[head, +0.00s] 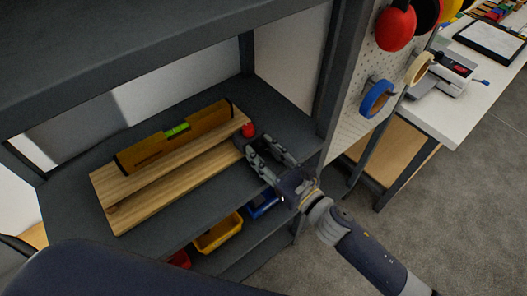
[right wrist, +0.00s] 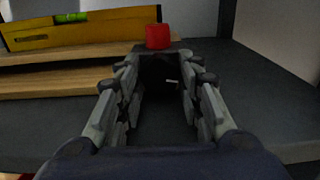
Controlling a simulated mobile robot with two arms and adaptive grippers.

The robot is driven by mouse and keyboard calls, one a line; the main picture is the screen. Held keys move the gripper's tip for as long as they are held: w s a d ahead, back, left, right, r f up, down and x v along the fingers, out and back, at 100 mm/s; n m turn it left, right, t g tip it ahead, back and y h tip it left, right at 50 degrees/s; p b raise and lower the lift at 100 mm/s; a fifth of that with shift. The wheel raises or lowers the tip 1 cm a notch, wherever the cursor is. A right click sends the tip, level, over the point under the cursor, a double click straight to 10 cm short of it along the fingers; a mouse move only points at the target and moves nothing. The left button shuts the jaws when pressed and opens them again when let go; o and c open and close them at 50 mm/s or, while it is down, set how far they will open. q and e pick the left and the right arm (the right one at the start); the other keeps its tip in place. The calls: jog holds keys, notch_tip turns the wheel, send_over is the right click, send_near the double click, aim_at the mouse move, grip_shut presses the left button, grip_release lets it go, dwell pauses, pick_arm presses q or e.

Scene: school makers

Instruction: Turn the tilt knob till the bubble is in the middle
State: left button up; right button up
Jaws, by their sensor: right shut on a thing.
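A yellow-orange spirit level (head: 165,140) lies on a wooden board (head: 112,214) on the grey shelf. Its green vial (head: 177,130) faces up; the bubble is too small to place. The vial also shows in the right wrist view (right wrist: 71,17). A dark knob (right wrist: 158,72) with a small white mark sits at the board's right end, below a red piece (right wrist: 158,37) that also shows in the head view (head: 248,130). My right gripper (head: 260,147) reaches in from the lower right, its fingers closed on both sides of the knob. My left gripper is not in view.
Yellow (head: 218,234) and blue (head: 263,204) bins stand on the shelf below. A shelf post (head: 345,70) and a pegboard with tape rolls (head: 376,98) and red ear muffs (head: 396,28) are at right. A white bench (head: 440,118) stands beyond. Another shelf hangs overhead.

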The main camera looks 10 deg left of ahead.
jog(key=shift+m, duration=0.7)
jog(key=o, duration=1.1)
jog(key=shift+c, duration=0.2)
jog(key=v, duration=1.2)
